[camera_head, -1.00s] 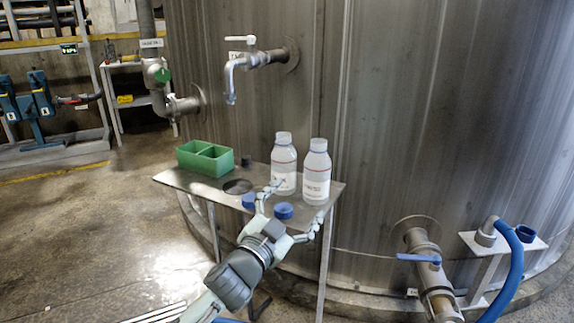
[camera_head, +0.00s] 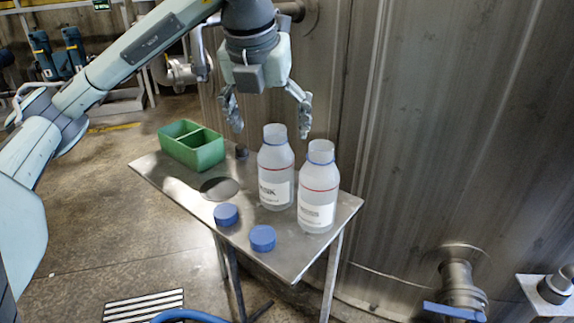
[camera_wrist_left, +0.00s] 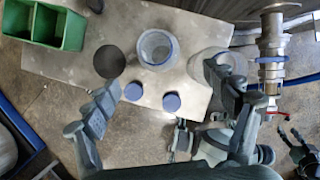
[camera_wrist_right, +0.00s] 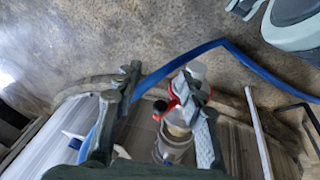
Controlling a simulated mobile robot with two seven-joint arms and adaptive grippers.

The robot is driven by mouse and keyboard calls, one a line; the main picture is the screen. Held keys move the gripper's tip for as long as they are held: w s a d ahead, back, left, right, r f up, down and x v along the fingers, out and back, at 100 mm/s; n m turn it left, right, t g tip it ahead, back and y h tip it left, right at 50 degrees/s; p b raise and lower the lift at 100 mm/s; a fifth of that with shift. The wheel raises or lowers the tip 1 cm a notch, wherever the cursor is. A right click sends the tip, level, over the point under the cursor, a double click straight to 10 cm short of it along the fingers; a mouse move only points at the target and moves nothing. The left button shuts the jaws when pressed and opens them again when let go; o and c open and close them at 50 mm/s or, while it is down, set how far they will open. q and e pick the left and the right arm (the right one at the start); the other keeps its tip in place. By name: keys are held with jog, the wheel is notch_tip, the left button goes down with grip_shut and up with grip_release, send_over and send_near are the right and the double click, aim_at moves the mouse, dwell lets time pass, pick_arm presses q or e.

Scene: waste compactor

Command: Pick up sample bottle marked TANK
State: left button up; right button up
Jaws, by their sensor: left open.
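Two clear, uncapped bottles with white labels stand upright on a small metal table (camera_head: 160,175). The left bottle (camera_head: 276,165) has a label seeming to end in "K", perhaps TANK; the right bottle (camera_head: 317,185) has a label too small to read. My left gripper (camera_head: 269,112) is open and points down above the bottles, holding nothing. In the left wrist view, the left bottle (camera_wrist_left: 157,48) lies ahead between the open fingers (camera_wrist_left: 166,84); the right bottle is partly behind a finger. My right gripper (camera_wrist_right: 160,78) shows only in its wrist view, fingers apart.
Two blue caps (camera_head: 226,214) (camera_head: 262,238) lie near the table's front edge. A green divided box (camera_head: 192,146) sits at the back left, near a round dark hole (camera_head: 219,188). The tank wall (camera_head: 440,130) stands close behind. A blue-handled valve (camera_head: 455,310) is at lower right.

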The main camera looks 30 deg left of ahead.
aim_at(271, 149)
pick_arm(q)
jog(key=x, duration=0.4)
jog(key=shift+s+a+f+b, duration=0.1)
jog(key=shift+a+b, duration=0.05)
jog(key=shift+b, duration=0.15)
jog(key=x, duration=0.7)
jog(key=shift+f, duration=0.15)
pick_arm(e)
jog(key=v, duration=0.3)
jog(key=shift+s+d, duration=0.15)
jog(key=shift+d, duration=0.15)
pick_arm(q)
jog(key=shift+c, duration=0.5)
